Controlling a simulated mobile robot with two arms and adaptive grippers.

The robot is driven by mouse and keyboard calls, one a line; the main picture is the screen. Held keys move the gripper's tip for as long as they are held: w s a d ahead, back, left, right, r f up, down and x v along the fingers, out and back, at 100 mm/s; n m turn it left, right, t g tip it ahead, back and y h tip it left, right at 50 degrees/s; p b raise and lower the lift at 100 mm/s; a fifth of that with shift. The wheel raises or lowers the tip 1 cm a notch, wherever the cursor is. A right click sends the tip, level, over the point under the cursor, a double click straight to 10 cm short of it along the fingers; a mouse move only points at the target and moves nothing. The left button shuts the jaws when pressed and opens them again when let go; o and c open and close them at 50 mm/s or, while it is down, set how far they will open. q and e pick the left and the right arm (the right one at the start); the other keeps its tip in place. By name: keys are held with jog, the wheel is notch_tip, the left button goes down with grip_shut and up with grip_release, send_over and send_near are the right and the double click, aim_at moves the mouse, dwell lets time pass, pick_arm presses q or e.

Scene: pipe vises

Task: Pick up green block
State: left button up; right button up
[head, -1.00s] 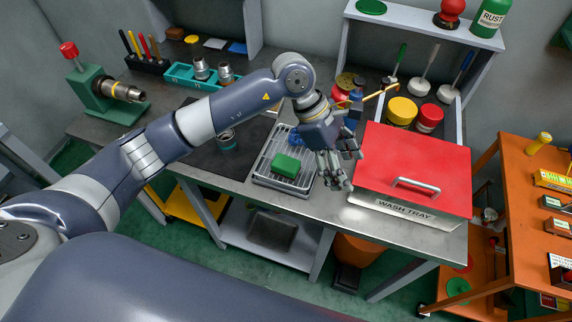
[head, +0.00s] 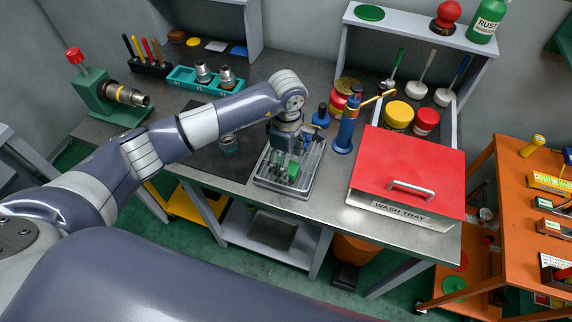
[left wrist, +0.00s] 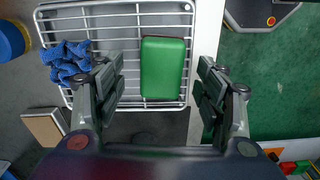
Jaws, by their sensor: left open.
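The green block (left wrist: 163,67) lies on a wire rack (left wrist: 115,10), which sits on the metal bench. My left gripper (left wrist: 161,75) is open and points down over the rack. In the left wrist view its two fingers stand on either side of the block, with a gap on both sides. In the head view my left gripper (head: 285,178) hides most of the block (head: 293,170). I cannot tell the height of the fingertips over the rack. My right gripper is not in view.
A blue cloth (left wrist: 68,62) lies on the rack beside the block. Right of the rack (head: 313,172) stand a blue pump tool (head: 346,132) and a red wash tray (head: 408,165). A dark mat (head: 205,155) and a teal socket tray (head: 180,80) are to the left.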

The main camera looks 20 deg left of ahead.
pick_arm(q)
notch_tip(320, 180, down, 2)
jog(key=shift+s+a+f+p, duration=0.1)
jog(key=shift+p, duration=0.3)
jog(key=shift+f, duration=0.45)
jog(key=c, duration=1.2)
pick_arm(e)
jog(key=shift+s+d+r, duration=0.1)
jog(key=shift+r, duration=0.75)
pick_arm(q)
jog(key=shift+r, duration=0.1)
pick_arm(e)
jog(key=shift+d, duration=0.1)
pick_arm(q)
jog(key=shift+r+b, duration=0.4)
jog(key=shift+b, duration=0.1)
notch_tip(320, 180, up, 2)
jog(key=shift+r+b, duration=0.15)
jog(key=shift+b, duration=0.75)
jog(key=shift+s+d+r+b, duration=0.3)
jog(key=shift+s+d+b, duration=0.8)
jog(key=shift+s, duration=1.2)
jog(key=shift+s+d+r+b, duration=0.3)
jog(key=shift+s+d+b, duration=0.35)
jog(key=shift+s+d, duration=1.3)
jog(key=shift+s+d+r+b, duration=0.3)
jog(key=shift+s+d+b, duration=0.65)
jog(key=shift+s, duration=1.65)
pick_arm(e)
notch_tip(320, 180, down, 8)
